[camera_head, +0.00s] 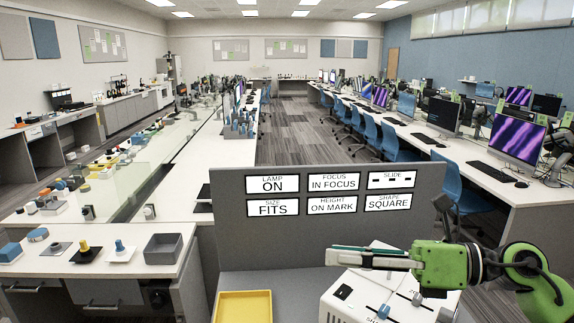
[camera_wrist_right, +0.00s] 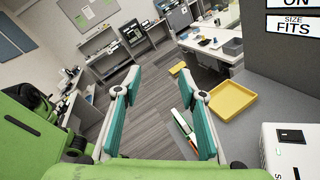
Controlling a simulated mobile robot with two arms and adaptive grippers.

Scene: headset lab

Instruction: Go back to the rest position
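My right gripper (camera_head: 336,252) reaches in from the right in the head view, its fingers pointing left above a white box-shaped device (camera_head: 375,295) with knobs on top. In the right wrist view the right gripper (camera_wrist_right: 160,74) shows two teal-padded fingers spread apart, with nothing held between them. The white device also shows at the lower right of the wrist view (camera_wrist_right: 290,150). The gripper and arm hide part of the device in the head view. My left gripper is not in view.
A grey panel (camera_head: 280,228) with white signs stands behind the device. A yellow tray (camera_head: 243,307) lies on the grey bench, left of the device. A side counter (camera_head: 120,255) at left holds a grey bin (camera_head: 163,249) and small parts. Blue chairs and monitors line the right side.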

